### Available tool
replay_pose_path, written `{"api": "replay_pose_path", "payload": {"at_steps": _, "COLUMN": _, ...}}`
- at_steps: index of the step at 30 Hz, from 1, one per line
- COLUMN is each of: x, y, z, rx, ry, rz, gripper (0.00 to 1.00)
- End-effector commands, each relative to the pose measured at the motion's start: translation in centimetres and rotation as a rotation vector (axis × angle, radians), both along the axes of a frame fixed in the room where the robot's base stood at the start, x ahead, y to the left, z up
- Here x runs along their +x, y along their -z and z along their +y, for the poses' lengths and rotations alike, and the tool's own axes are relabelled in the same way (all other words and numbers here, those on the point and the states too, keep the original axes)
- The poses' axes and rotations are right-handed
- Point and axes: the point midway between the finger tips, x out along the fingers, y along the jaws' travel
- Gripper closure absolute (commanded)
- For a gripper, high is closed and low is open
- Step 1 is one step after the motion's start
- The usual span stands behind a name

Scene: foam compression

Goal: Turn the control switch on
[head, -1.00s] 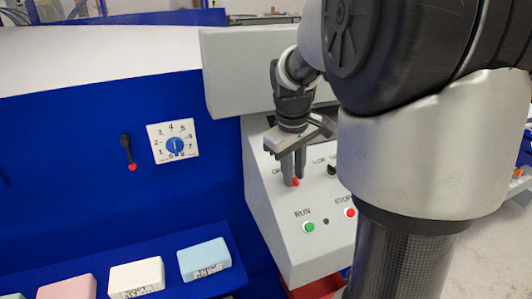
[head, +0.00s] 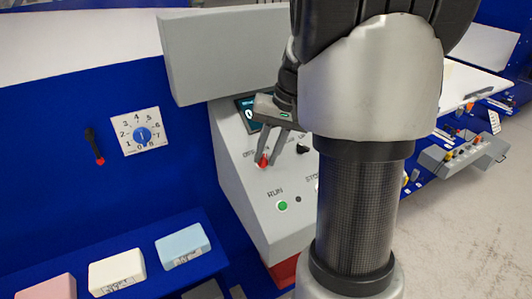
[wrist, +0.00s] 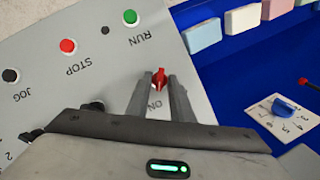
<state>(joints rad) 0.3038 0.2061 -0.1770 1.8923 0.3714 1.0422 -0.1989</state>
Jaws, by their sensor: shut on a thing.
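The control switch is a small red knob (head: 263,160) on the sloped face of a grey control panel (head: 238,185). In the wrist view the red knob (wrist: 160,77) sits between my two fingertips, beside the printed word ON. My gripper (head: 272,153) is shut on the knob, its fingers slanting down onto the panel; it also shows in the wrist view (wrist: 159,86). The knob's base is partly hidden by the fingers. In the wrist view the knob's narrow grip points roughly along the fingers.
A green RUN button (head: 282,206) and a black knob (head: 303,149) are close by; a red STOP button (wrist: 68,46) shows in the wrist view. A numbered dial (head: 142,134) is on the blue wall at left. Coloured blocks lie on a blue shelf (head: 150,264).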

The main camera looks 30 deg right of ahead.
Motion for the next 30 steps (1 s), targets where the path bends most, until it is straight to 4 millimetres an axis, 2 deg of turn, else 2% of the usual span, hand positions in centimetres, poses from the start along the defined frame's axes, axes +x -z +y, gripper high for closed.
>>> {"api": "replay_pose_path", "payload": {"at_steps": 9, "x": 0.03, "y": -0.07, "z": -0.19, "rx": 0.064, "ry": 0.109, "rz": -0.002, "gripper": 1.00}}
{"api": "replay_pose_path", "payload": {"at_steps": 26, "x": 0.02, "y": -0.09, "z": -0.18, "rx": 0.078, "ry": 0.129, "rz": -0.001, "gripper": 1.00}}
{"api": "replay_pose_path", "payload": {"at_steps": 27, "x": 0.01, "y": -0.09, "z": -0.17, "rx": 0.078, "ry": 0.129, "rz": -0.001, "gripper": 0.74}}
{"api": "replay_pose_path", "payload": {"at_steps": 30, "x": -0.01, "y": -0.06, "z": -0.17, "rx": 0.077, "ry": 0.129, "rz": 0.000, "gripper": 0.74}}
